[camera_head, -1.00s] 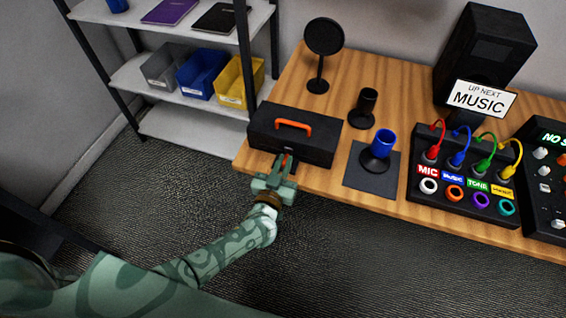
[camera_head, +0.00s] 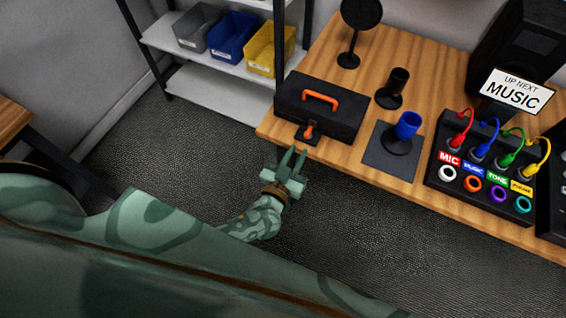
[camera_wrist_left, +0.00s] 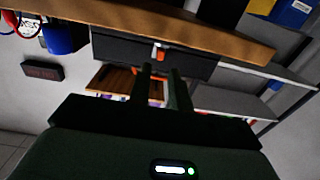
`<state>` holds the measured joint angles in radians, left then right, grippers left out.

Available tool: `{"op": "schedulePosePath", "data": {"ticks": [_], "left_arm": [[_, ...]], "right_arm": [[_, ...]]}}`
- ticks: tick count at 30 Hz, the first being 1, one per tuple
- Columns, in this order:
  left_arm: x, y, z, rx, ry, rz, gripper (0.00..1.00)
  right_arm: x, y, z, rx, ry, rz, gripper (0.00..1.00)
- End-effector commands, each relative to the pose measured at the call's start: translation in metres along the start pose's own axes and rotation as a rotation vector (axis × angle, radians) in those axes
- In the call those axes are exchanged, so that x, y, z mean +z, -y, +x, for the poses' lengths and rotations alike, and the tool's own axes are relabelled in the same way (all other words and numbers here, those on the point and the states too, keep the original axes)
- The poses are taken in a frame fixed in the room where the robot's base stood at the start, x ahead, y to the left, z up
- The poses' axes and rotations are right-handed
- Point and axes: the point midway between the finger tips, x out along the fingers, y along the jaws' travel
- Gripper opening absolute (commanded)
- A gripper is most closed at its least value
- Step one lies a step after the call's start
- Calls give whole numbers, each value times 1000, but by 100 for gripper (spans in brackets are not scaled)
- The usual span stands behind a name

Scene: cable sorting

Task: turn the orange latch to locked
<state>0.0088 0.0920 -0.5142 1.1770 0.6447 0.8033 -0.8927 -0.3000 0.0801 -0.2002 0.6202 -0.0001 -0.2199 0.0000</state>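The black toolbox (camera_head: 340,112) with an orange handle (camera_head: 320,97) sits at the table's left end. The small orange latch (camera_head: 308,131) is on a black plate at its front; its long side runs roughly up and down, slightly tilted. The latch also shows in the left wrist view (camera_wrist_left: 160,53), beyond the fingertips. My left gripper (camera_head: 292,153) is in front of the table edge, apart from the latch. Its two fingers, also in the left wrist view (camera_wrist_left: 161,70), are parted with nothing between them. My right gripper is not in view.
A blue cup (camera_head: 408,125) on a black stand is right of the toolbox. A black panel (camera_head: 480,190) with coloured cables is farther right. A shelf with grey, blue and yellow bins (camera_head: 272,47) stands behind left. The floor before the table is clear.

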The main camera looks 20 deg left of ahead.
Motion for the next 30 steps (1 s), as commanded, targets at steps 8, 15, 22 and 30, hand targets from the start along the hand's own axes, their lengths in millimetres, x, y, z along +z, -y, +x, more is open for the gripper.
{"op": "schedulePosePath", "data": {"ticks": [8, 15, 22, 30], "left_arm": [[-1, 0, -68, 1, 1, 0, 20], [0, 0, -90, 0, 0, -1, 20], [0, 0, -91, 0, -1, 0, 20], [0, 0, -91, 1, 0, 0, 20]], "right_arm": [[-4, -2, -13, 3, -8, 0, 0], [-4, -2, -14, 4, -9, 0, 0], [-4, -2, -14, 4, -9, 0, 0], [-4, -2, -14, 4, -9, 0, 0]]}}
